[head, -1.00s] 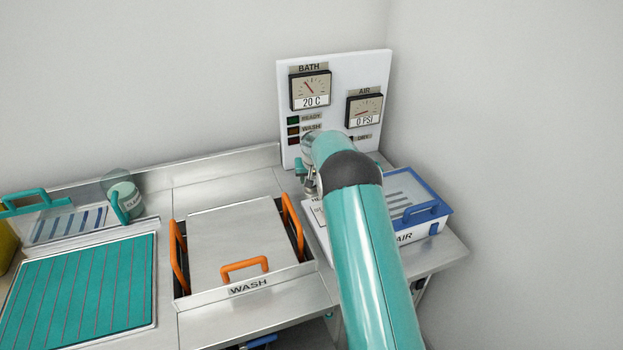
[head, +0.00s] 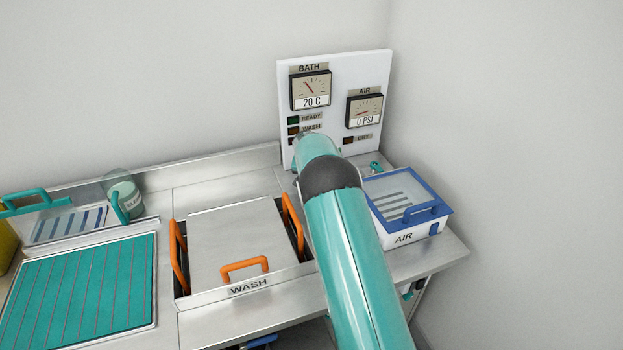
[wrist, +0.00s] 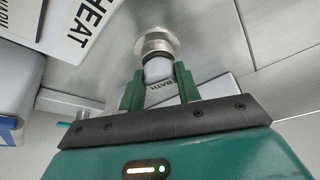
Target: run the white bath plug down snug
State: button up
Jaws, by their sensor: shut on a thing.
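The white bath plug (wrist: 158,68) shows in the wrist view between the two green fingers of my gripper (wrist: 158,75). My gripper is shut on it. The plug's far end meets a round metal fitting (wrist: 155,42) on the steel surface; how deep it sits in it I cannot tell. A BATH label (wrist: 161,90) shows just past the plug, between the fingers. In the head view my own arm hides the gripper, the plug and the fitting.
A HEAT plate (wrist: 85,25) lies close by in the wrist view. In the head view the orange-handled WASH tank (head: 235,240) stands left of my arm, the blue-rimmed AIR box (head: 405,205) right. The gauge panel (head: 340,85) stands behind.

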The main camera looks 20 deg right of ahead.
dwell(0.3)
jog(key=shift+m+g, duration=0.3)
jog(key=shift+m, duration=0.7)
jog(key=shift+h, duration=0.3)
jog(key=shift+a+f+m, duration=0.1)
jog(key=shift+m, duration=0.3)
jog(key=o, duration=0.8)
jog(key=shift+o, duration=0.2)
jog(key=v, duration=1.2)
jog(key=shift+w, duration=0.2)
